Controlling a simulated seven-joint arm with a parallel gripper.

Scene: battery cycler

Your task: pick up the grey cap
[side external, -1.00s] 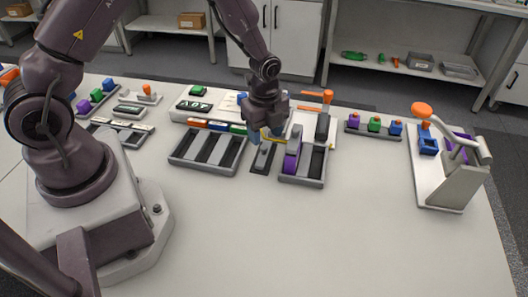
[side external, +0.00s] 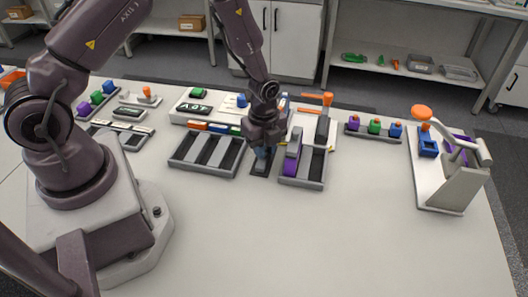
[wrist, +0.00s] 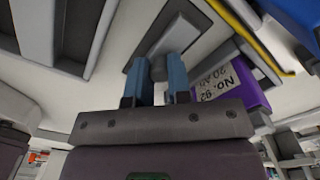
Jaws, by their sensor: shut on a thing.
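My gripper (wrist: 158,82) is low over a small dark plate (side external: 259,171), between two dark trays. Its two blue fingers are shut on a small grey piece, the grey cap (wrist: 158,68). A grey bar (wrist: 180,36) on the dark plate lies just beyond the fingertips in the wrist view. I cannot tell whether the cap is touching the plate or lifted from it. In the side external view the cap is hidden by the fingers.
A tray with a purple cell (side external: 292,160) stands close to the right of my gripper; its cell also shows in the wrist view (wrist: 235,88). A tray with light strips (side external: 207,172) is on the left. A lever press (side external: 455,178) stands far right. The front table is clear.

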